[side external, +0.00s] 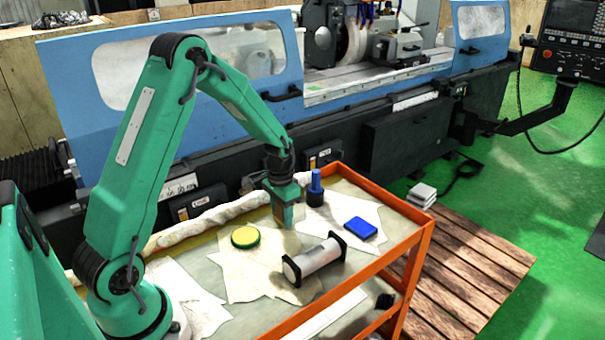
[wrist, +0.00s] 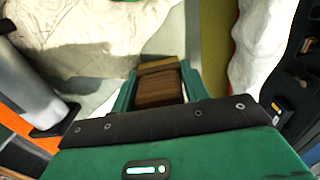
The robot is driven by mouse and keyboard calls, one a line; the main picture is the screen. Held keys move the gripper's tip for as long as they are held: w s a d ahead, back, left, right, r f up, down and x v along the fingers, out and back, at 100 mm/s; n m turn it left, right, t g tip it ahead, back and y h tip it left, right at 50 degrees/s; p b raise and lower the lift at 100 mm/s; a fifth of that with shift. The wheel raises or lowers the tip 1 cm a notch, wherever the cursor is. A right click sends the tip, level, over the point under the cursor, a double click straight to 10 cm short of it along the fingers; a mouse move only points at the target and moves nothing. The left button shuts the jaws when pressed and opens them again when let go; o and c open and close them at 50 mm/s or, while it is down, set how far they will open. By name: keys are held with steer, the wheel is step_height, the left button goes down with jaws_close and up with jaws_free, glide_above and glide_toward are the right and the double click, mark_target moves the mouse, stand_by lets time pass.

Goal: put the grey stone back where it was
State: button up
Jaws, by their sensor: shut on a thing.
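My gripper (side external: 284,215) hangs at the end of the green arm, above the papers on the orange-framed cart. Its green jaws (wrist: 158,90) are shut on a brown block (wrist: 160,87) with a paler tan strip at its far end. In the side external view the block shows only as a small brownish patch between the jaws. Whether its bottom touches the paper is hard to tell. No plainly grey stone shows on the cart top; the held block looks brown.
On the cart (side external: 400,247), a yellow-green round tin (side external: 245,237) lies left of my gripper. A white cylinder with black ends (side external: 318,259) lies in front. A blue block (side external: 360,228) and a blue-and-black upright piece (side external: 315,188) are right. A rolled white cloth (side external: 212,216) runs behind.

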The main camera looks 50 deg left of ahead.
steer(key=shift+f, duration=0.1)
steer(key=o, duration=1)
steer(key=shift+c, duration=0.2)
step_height(320, 180, up, 12)
steer(key=shift+r, duration=0.15)
stand_by(0.5)
